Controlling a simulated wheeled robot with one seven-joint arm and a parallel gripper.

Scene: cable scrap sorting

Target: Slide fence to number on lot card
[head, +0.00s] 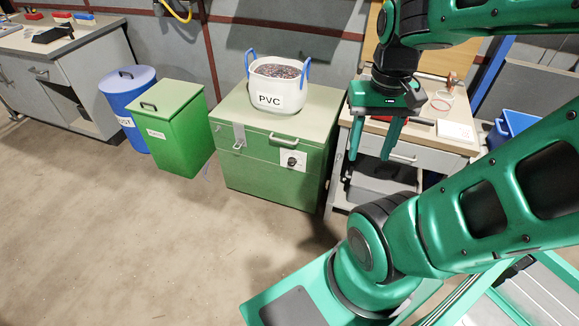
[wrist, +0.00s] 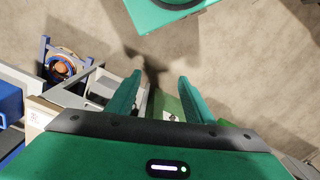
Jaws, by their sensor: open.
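My gripper (head: 369,157) is open and empty, pointing down in front of the small workbench (head: 405,148) right of the green chest. Its two green fingers also show apart in the wrist view (wrist: 160,80), with floor beyond them. A white sheet or plate (head: 455,131) lies on the right of the bench top; I cannot tell whether it is the lot card, and no number is readable. I cannot make out the fence in either view. My arm and gripper hide part of the bench.
A green chest (head: 268,170) carries a white PVC tub (head: 277,95) with blue handles. A green lidded bin (head: 170,128) and a blue drum (head: 127,100) stand left of it. Blue crates (head: 515,125) are right of the bench. The floor (head: 110,240) at front left is clear.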

